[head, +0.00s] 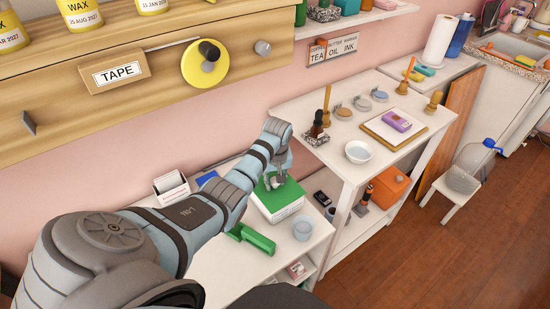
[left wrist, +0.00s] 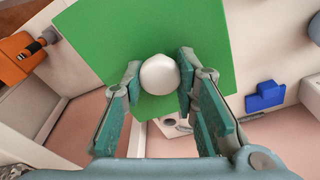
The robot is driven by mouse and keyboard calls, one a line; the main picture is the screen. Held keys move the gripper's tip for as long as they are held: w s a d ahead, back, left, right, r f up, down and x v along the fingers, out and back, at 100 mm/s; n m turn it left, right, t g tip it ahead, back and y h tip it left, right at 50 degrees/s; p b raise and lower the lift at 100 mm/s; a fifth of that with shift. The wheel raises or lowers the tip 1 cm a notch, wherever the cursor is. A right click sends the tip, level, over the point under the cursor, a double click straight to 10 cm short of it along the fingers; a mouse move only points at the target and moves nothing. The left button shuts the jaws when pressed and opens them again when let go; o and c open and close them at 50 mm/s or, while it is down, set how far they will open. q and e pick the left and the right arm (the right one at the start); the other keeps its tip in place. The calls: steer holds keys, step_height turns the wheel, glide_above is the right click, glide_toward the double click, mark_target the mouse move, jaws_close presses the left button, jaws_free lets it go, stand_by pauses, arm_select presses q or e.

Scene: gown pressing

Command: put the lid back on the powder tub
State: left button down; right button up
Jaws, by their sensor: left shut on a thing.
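The powder tub (head: 281,212) is a white box with print on its side, standing on the white table at the centre of the head view. Its green square lid (head: 291,191) is at the top of the tub; I cannot tell if it sits flush. In the left wrist view the lid (left wrist: 190,30) fills the upper middle, with a round white knob (left wrist: 160,74) on it. My left gripper (head: 276,181) is over the lid, its fingers (left wrist: 158,78) shut on the knob from both sides. My right gripper is not in view.
A green tool (head: 252,238) and a grey cup (head: 302,228) stand close in front of the tub. A white card box (head: 171,188) and a blue object (head: 207,178) are to the left. A taller white table (head: 345,168) with a bowl (head: 358,152) is to the right.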

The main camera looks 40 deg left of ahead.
arm_select(q)
steer(key=shift+f, duration=0.25)
stand_by(0.5)
steer(key=c, duration=1.2)
jaws_free()
steer(key=shift+o, duration=0.5)
steer(key=o, duration=0.4)
step_height(320, 180, up, 7)
steer(key=p, duration=0.8)
steer(key=shift+r+p, duration=0.1)
steer(key=shift+p, duration=0.25)
